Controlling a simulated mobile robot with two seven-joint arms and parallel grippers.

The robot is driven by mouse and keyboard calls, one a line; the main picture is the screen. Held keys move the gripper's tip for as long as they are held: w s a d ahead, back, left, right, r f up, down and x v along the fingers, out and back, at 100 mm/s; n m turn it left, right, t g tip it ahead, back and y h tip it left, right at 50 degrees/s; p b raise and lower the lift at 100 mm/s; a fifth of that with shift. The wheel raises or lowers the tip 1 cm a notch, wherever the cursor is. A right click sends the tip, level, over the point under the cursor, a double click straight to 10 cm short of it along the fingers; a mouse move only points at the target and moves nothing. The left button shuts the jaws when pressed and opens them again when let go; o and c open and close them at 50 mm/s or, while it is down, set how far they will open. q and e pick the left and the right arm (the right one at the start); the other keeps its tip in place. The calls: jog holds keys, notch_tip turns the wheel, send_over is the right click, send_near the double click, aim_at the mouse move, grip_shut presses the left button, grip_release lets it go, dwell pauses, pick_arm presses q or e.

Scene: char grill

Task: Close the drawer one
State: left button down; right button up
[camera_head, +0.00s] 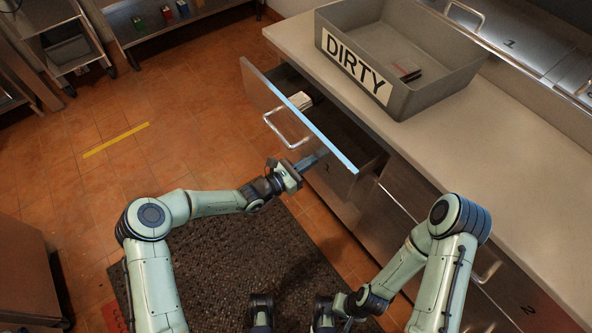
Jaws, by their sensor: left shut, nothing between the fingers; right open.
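An open drawer (282,108) with a metal front sticks out from the counter, its bar handle (283,130) facing the floor side. Part of its dark inside shows, with a pale item (300,100) in it. My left gripper (318,158) is shut and empty, at the outer face of the drawer front near its lower right end. I cannot tell whether it touches the front. My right gripper (335,312) is open, low at the bottom of the view and away from the drawer; its fingers are hard to make out.
A grey bin (440,88) labelled DIRTY stands on the pale countertop (465,140) above the drawer. Other drawers with handles (488,270) line the counter at the right. A dark mat (225,255) lies on the tiled floor. The floor left of the drawer is clear.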

pick_arm(q)
jog(key=b+x, duration=0.1)
jog(key=x, duration=0.2)
jog(key=b+x, duration=0.2)
jog(key=x, duration=0.2)
jog(key=b+x, duration=0.1)
jog(key=x, duration=0.2)
jog(key=shift+d+f, duration=0.2)
jog(key=shift+f, duration=0.05)
jog(key=b+x, duration=0.2)
jog(key=x, duration=0.1)
jog(key=shift+w+r, duration=0.1)
jog(key=shift+w, duration=0.1)
jog(key=shift+w+d, duration=0.15)
jog(key=shift+d, duration=0.15)
jog(key=shift+r+b, duration=0.3)
jog(key=shift+r, duration=0.05)
pick_arm(e)
jog(key=w+d+f+t, duration=0.2)
jog(key=w+f, duration=0.3)
jog(key=f, duration=0.2)
jog(key=shift+w+h, duration=0.4)
pick_arm(q)
jog(key=shift+r, duration=0.1)
pick_arm(e)
jog(key=shift+r, duration=0.1)
jog(key=shift+s, duration=0.1)
